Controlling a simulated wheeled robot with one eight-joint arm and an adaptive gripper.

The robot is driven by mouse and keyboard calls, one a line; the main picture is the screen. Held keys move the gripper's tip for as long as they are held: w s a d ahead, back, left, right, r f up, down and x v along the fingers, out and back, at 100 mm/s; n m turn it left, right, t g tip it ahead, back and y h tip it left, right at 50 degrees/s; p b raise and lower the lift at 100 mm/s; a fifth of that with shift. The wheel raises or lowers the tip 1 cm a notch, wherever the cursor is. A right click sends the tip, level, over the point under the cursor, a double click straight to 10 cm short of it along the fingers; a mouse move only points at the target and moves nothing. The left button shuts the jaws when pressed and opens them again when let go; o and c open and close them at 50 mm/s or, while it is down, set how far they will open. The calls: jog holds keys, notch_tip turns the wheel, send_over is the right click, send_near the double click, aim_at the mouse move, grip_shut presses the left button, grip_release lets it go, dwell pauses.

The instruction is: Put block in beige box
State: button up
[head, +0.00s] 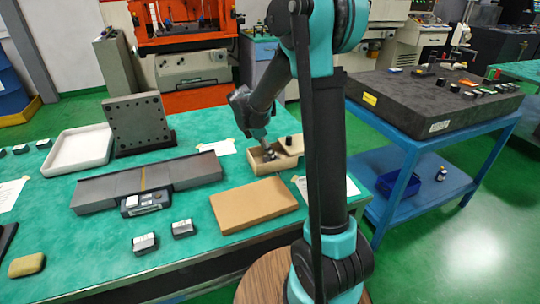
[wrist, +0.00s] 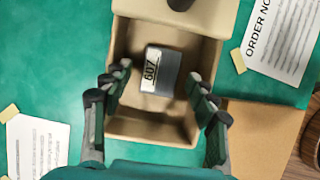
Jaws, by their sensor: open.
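The beige box (head: 258,170) stands on the green table below my gripper, and its open compartment shows in the wrist view (wrist: 150,125). A grey block (wrist: 160,72) with a white label reading 607 is inside the compartment, towards its far side. My gripper (wrist: 160,92) is open, with one finger on each side of the block and a gap to it on both sides. The fingertips are over the box's side walls or just inside them; I cannot tell how deep. In the head view my gripper (head: 266,152) largely hides the block.
A beige lid-like part with a black knob (wrist: 180,3) covers the box's far end. A flat brown board (head: 255,203) lies in front of it. Two similar blocks (head: 144,243) (head: 183,228) lie nearer the front edge. A grey plate device (head: 190,172) is to the left.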

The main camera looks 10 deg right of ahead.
jog(key=v, duration=1)
jog(key=shift+r, duration=0.2)
jog(key=shift+s+a, duration=0.1)
jog(key=shift+c, duration=0.5)
